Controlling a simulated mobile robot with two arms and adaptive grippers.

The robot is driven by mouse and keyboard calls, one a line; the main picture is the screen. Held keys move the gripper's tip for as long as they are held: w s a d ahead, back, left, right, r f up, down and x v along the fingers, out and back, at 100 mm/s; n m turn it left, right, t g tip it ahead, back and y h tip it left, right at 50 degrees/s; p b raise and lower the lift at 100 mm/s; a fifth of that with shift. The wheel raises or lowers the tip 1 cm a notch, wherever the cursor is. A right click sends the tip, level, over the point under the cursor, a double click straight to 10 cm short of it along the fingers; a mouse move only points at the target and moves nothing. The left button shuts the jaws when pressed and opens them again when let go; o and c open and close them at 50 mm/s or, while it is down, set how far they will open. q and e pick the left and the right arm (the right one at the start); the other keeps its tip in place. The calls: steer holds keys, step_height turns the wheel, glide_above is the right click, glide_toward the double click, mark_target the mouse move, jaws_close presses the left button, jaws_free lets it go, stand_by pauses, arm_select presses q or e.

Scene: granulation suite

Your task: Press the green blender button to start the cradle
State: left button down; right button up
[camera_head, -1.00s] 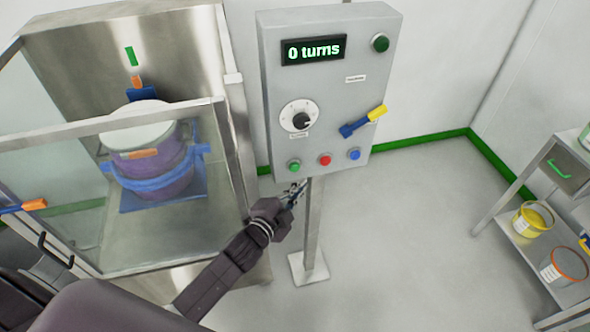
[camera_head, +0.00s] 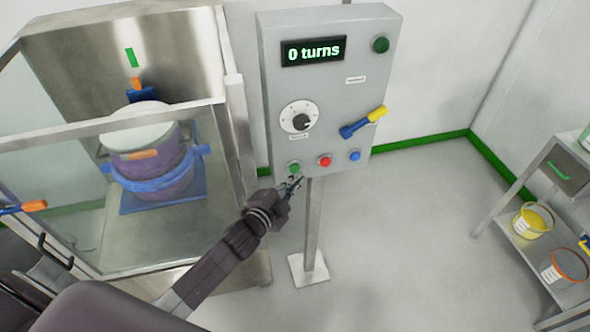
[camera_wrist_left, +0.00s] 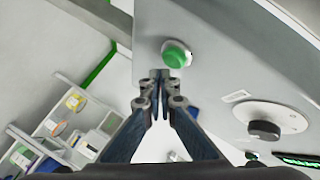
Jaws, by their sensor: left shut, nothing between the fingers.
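The green button (camera_head: 293,167) is at the lower left of the grey control panel (camera_head: 330,95). In the left wrist view the green button (camera_wrist_left: 176,54) stands out from the panel face, just beyond my fingertips. My left gripper (camera_head: 296,181) is shut and empty, just below the green button in the head view. The left wrist view shows its closed fingers (camera_wrist_left: 160,78); I see a small gap to the button and cannot tell its depth. The display (camera_head: 314,50) reads "0 turns". The cradle (camera_head: 165,165) holds a drum behind clear guard panels. My right gripper is not in view.
A red button (camera_head: 325,160) and a blue button (camera_head: 355,155) sit right of the green one. Above are a dial (camera_head: 300,118) and a blue-and-yellow lever (camera_head: 362,122). A shelf with a yellow tub (camera_head: 533,220) stands at the right. The floor between is clear.

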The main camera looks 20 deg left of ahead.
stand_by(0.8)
arm_select(q)
steer(key=shift+w+a, duration=0.25)
steer(key=shift+w, duration=0.1)
